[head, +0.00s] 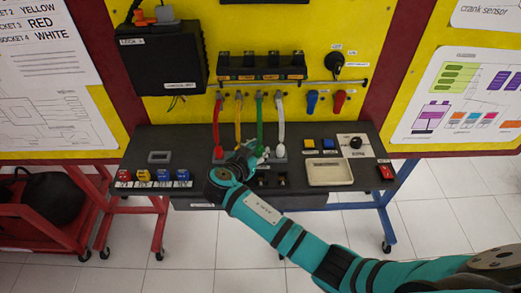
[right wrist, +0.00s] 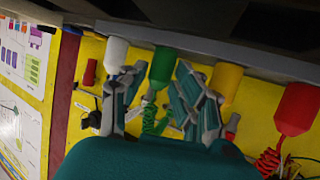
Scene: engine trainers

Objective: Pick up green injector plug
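The green injector plug (right wrist: 163,67) shows in the right wrist view between the two spread fingers of my right gripper (right wrist: 160,88). Its green coiled cord hangs from it in that view. I cannot tell whether either finger touches it. In the head view my right gripper (head: 247,157) is over the back middle of the dark bench, at the lower end of the green cord (head: 260,121). The gripper mostly hides the green plug there. My left gripper is not in view.
The white plug (right wrist: 117,53) and the yellow plug (right wrist: 227,83) stand close on either side of the green one. The red plug (right wrist: 297,108) is further right. The dark bench (head: 150,140) holds colored switches (head: 160,176) at left and a beige tray (head: 330,174) at right.

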